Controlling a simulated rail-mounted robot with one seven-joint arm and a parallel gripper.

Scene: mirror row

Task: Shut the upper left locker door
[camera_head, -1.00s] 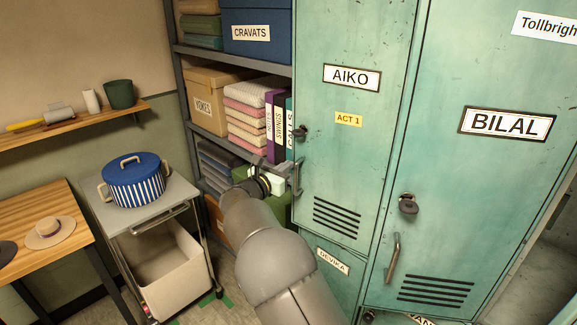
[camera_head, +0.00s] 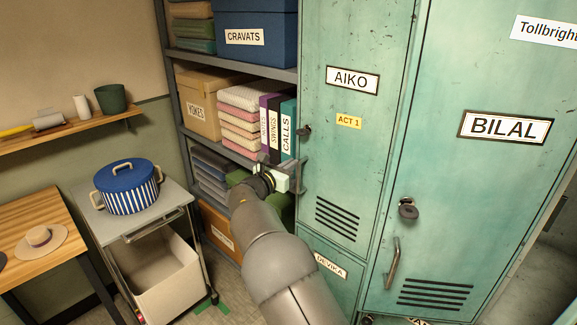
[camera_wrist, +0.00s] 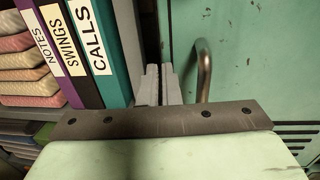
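The upper left locker door, labelled AIKO (camera_head: 370,150), is turquoise, with a handle at its left edge and a lock above it. Its lower edge lies nearly in line with the DEVIKA door (camera_head: 345,285) below; I cannot tell whether a small gap remains. My gripper (camera_head: 292,172) is at the door's left edge, beside the handle. In the wrist view, the fingers (camera_wrist: 160,84) of my gripper are together with nothing visible between them. The metal handle (camera_wrist: 205,70) stands just right of them, not gripped. I cannot tell whether the fingertips touch the door.
Shelves with binders (camera_head: 275,128), folded cloth and boxes stand just left of my gripper. The BILAL door (camera_head: 480,180) is to the right. A trolley (camera_head: 150,228) bearing a blue striped pot (camera_head: 127,188) stands at the left. A patch of floor is clear between trolley and lockers.

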